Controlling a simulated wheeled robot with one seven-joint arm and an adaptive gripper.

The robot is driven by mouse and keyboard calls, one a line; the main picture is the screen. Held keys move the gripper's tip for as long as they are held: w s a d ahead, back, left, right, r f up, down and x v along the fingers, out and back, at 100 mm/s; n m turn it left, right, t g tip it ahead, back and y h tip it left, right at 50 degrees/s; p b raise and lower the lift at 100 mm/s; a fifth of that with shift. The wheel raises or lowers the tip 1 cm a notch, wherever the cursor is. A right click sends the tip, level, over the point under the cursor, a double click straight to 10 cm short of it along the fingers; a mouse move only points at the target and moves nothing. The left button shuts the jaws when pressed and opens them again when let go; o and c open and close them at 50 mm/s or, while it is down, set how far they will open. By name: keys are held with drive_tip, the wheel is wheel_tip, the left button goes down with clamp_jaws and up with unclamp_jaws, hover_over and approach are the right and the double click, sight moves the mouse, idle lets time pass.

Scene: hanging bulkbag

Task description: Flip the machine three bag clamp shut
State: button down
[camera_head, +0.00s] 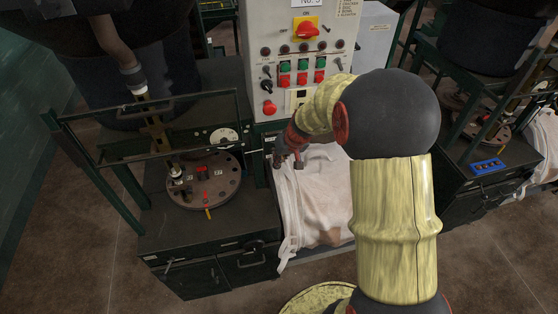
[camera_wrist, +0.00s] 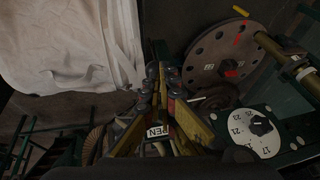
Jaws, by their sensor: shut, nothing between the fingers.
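My gripper (camera_head: 286,158) is shut and empty at the upper left corner of the white bag (camera_head: 318,195), just below the control panel marked No. 3. In the wrist view my shut fingers (camera_wrist: 163,75) point up the middle, and the bag (camera_wrist: 70,45) hangs at the upper left. A small label (camera_wrist: 157,132) reading "PEN", partly covered, shows between the fingers. The bag clamp itself is not clearly made out; my gripper and arm hide part of the bag's top. I cannot tell whether the fingers touch the clamp.
The control panel (camera_head: 300,70) with buttons stands behind the bag. A round drilled plate (camera_head: 227,192) and a numbered dial (camera_head: 224,136) are on the dark bench at left. The dial (camera_wrist: 257,130) is right of my fingers in the wrist view. Another machine with a blue block (camera_head: 487,166) stands at right.

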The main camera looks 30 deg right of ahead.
drive_tip(key=f+b, duration=0.2)
drive_tip(key=b, duration=0.1)
drive_tip(key=f+b, duration=0.1)
drive_tip(key=b, duration=0.1)
drive_tip(key=shift+s+f, duration=0.2)
drive_tip(key=shift+s, duration=0.1)
drive_tip(key=shift+a+r, duration=0.1)
drive_tip(key=shift+r, duration=0.05)
